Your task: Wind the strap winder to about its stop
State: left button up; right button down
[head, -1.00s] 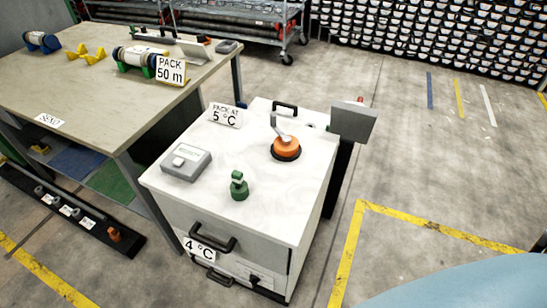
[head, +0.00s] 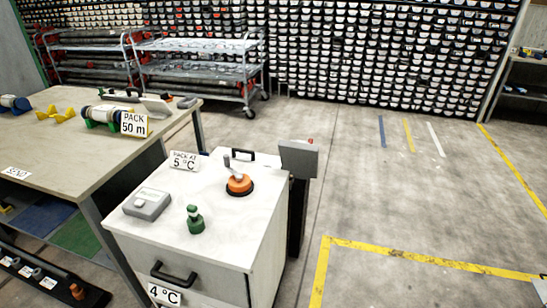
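An orange round knob with a grey crank handle (head: 238,183), which looks like the strap winder, sits on a black ring on top of the white cabinet (head: 225,222). Its crank arm stands up toward the back left of the knob. Neither of my grippers shows in the head view, so nothing is seen touching the winder.
A green knob (head: 195,220) and a grey box (head: 147,203) share the cabinet top with a "PACK AT 5 °C" sign (head: 184,160). A grey panel on a post (head: 299,158) stands at its right. A workbench (head: 60,150) is at left. Floor at right is clear.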

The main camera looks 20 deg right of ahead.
aim_at(238, 177)
jog(key=z, duration=1.55)
jog(key=i, duration=3.2)
jog(key=u, duration=1.9)
